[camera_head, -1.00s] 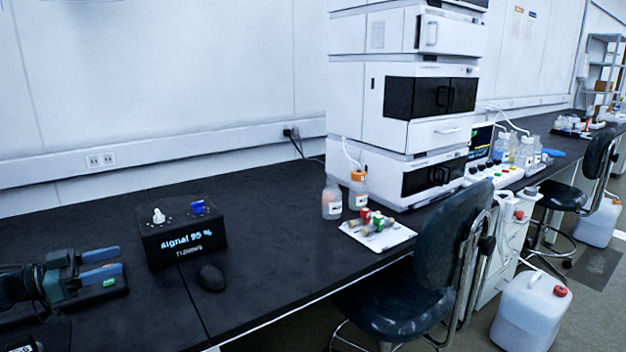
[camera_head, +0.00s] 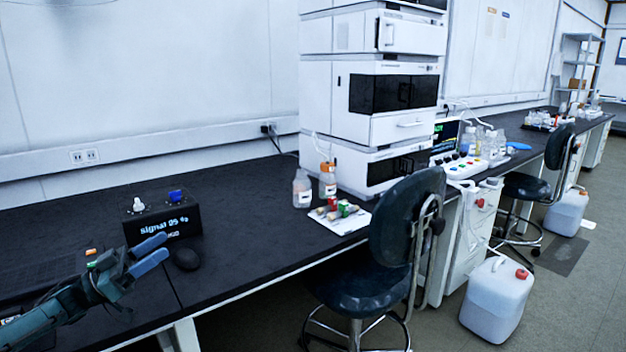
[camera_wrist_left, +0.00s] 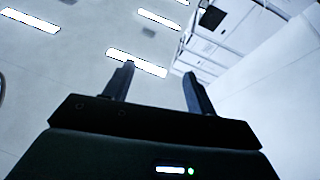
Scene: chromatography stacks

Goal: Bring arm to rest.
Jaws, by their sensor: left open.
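My left gripper (camera_head: 150,255) comes in from the left, above the front part of the black bench at lower left. Its two blue-grey fingers are apart with nothing between them. In the left wrist view the open fingers (camera_wrist_left: 158,88) point up toward the ceiling lights and the wall, with no object between them. The black signal box (camera_head: 165,221) with its lit text stands just behind the fingertips, and the hand hides a little of its front. My right gripper is not in view.
A dark mouse-like object (camera_head: 186,259) lies right of the fingers. The white instrument stack (camera_head: 368,100), bottles (camera_head: 302,188) and a white tray of vials (camera_head: 340,222) stand farther right. A dark chair (camera_head: 372,270) stands at the front edge. Bench between is clear.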

